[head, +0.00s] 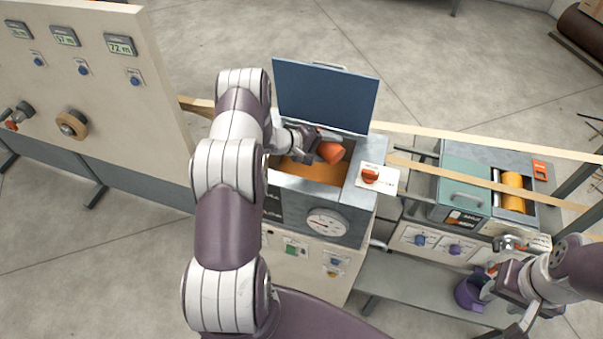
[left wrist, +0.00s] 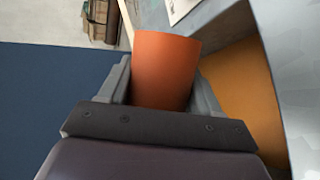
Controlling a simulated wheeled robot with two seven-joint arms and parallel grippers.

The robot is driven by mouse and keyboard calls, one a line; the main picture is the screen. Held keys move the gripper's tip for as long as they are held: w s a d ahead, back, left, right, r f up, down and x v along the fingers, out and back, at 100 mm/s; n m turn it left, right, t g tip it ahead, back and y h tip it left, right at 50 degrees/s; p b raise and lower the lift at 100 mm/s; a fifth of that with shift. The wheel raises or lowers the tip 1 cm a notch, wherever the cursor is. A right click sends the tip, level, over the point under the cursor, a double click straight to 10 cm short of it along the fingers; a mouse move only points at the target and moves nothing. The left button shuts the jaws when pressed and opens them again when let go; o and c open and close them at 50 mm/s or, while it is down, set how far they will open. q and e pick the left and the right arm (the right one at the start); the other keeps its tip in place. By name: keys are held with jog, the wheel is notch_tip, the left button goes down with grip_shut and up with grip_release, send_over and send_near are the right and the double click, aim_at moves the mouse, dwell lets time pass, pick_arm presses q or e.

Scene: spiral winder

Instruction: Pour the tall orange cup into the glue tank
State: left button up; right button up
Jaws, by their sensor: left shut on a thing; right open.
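The tall orange cup (head: 331,152) is held over the open mouth of the glue tank (head: 340,215); it also shows in the left wrist view (left wrist: 165,68). My left gripper (head: 316,143) is shut on the cup, with one finger on each side of it. The cup looks tipped over to the side; its contents are not visible. Orange glue (head: 310,171) shows inside the tank below the cup, and also in the left wrist view (left wrist: 240,85). The tank's blue lid (head: 325,95) stands open behind. My right gripper (head: 497,276) is open at the lower right.
A purple mug-like vessel (head: 468,294) is beside my right gripper. A pressure gauge (head: 327,223) is on the tank's front and an orange knob (head: 370,175) at its right. A teal-lidded unit (head: 466,192) with an orange roller stands to the right. A pale strip passes behind the tank.

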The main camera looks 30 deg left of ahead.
pick_arm(q)
jog(key=shift+s+d+f+y, duration=0.1)
jog(key=shift+d+f+y, duration=0.1)
jog(key=shift+y, duration=0.1)
